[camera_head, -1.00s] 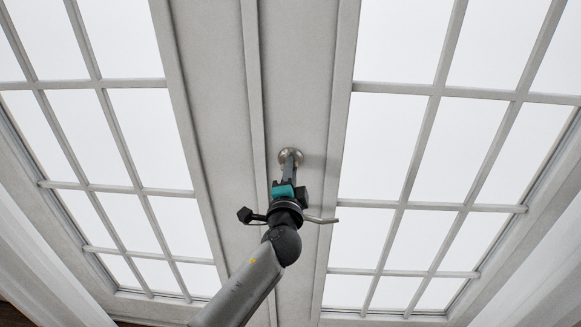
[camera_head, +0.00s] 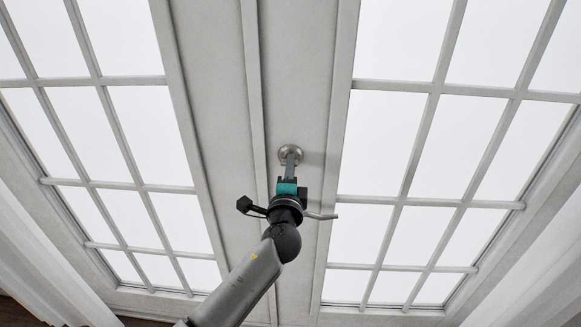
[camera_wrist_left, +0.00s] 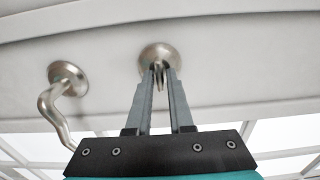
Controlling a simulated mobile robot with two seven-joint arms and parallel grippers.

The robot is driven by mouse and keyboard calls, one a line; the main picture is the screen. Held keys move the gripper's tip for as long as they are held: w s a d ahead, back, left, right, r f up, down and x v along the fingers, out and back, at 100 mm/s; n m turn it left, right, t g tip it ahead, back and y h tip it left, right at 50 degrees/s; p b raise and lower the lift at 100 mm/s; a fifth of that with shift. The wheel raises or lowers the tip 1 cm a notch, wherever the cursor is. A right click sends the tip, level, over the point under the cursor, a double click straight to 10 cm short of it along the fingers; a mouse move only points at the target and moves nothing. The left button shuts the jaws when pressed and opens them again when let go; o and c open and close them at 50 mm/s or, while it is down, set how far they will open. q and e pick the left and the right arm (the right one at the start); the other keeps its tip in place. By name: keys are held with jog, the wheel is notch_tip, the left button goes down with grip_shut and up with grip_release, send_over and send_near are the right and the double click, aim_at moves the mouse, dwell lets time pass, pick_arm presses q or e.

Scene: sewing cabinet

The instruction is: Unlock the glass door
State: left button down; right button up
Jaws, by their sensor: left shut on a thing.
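The glass door (camera_head: 344,200) shows in the head view as white frames with gridded panes. A round metal lock rosette (camera_head: 290,153) sits on the white middle stile. It also shows at top centre in the wrist view (camera_wrist_left: 152,54), with a small metal turn piece (camera_wrist_left: 160,83) standing out from it. My left gripper (camera_head: 291,160) reaches up to the rosette. In the wrist view its two fingers (camera_wrist_left: 160,74) are shut on the turn piece, one on each side. The fingers partly hide it. My right gripper is not in view.
A curved metal door handle (camera_wrist_left: 51,103) stands left of the lock in the wrist view. Its end pokes out right of my wrist in the head view (camera_head: 323,216). Pale curtains (camera_head: 535,270) hang at both lower sides.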

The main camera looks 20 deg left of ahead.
pick_arm(q)
jog(key=c, duration=0.9)
grip_release()
jog(key=shift+c, duration=0.2)
jog(key=v, duration=1.5)
jog(key=shift+s, duration=0.1)
jog(key=s+f+n+g+h+b, duration=0.1)
jog(key=s+f+g, duration=0.2)
jog(key=f, duration=0.8)
jog(key=s+f+n+g+h+b, duration=0.1)
jog(key=s+f+g, duration=0.15)
jog(key=f, duration=0.85)
jog(key=s+f+n+g+h+b, duration=0.1)
jog(key=s+f+g, duration=0.2)
jog(key=f, duration=0.8)
jog(key=s+a+f+n+g, duration=0.2)
jog(key=s+f+n, duration=0.1)
jog(key=s+f, duration=0.4)
jog(key=s+a+f+n+g+b, duration=0.1)
jog(key=s+f+n+g, duration=0.2)
jog(key=s+f, duration=0.4)
jog(key=s+a+f+n+g, duration=0.2)
jog(key=s+f, duration=0.5)
jog(key=s, duration=0.9)
jog(key=shift+s+a+n+g+h+b, duration=0.35)
jog(key=shift+n+g, duration=0.2)
jog(key=shift+n, duration=0.55)
